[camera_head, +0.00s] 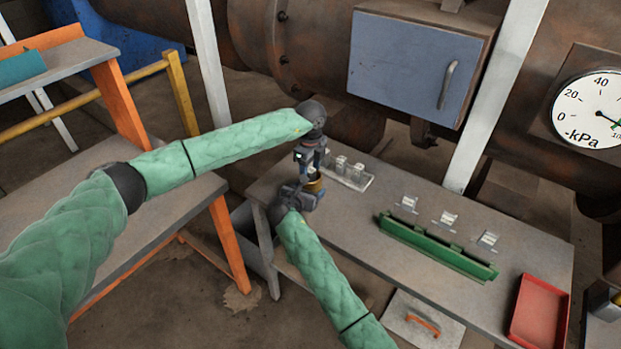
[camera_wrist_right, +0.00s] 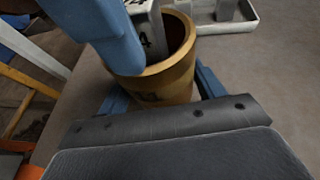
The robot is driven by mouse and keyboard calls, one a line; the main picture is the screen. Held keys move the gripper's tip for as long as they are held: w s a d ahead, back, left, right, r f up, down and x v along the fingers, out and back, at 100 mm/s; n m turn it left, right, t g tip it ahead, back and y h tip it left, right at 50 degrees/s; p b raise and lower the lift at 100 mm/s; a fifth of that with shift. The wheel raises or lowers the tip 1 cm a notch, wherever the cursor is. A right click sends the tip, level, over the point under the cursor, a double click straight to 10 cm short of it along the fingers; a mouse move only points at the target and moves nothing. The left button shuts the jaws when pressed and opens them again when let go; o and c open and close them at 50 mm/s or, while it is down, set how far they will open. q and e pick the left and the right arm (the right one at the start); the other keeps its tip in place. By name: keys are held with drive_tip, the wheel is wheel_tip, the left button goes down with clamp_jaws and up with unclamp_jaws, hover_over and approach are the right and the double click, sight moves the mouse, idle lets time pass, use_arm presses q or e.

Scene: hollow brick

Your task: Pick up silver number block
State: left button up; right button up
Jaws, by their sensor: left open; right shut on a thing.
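A hollow brass-coloured cup (camera_wrist_right: 155,86) stands at the left end of the grey table and also shows in the head view (camera_head: 316,186). My right gripper (camera_wrist_right: 162,92) is shut on the cup, with blue fingers on both sides of it. A silver number block (camera_wrist_right: 149,32) marked with what looks like a 4 is at the cup's mouth, its lower part inside. My left gripper (camera_head: 313,172) points down over the cup and is open. One of its blue fingers is beside the block and hides part of it. Whether it touches the block cannot be told.
A pale tray (camera_head: 366,183) with several silver blocks stands just right of the cup. A green rack (camera_head: 436,246), small silver pieces (camera_head: 446,218) and a red tray (camera_head: 540,312) lie farther right. A pipe and blue cabinet (camera_head: 416,68) rise behind the table.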

sight(311, 170)
use_arm(q)
drive_tip(key=c, duration=1.1)
drive_tip(key=shift+r, duration=0.15)
wheel_tip(311, 170, up, 10)
use_arm(e)
drive_tip(key=o, duration=1.4)
drive_tip(key=shift+s, duration=0.1)
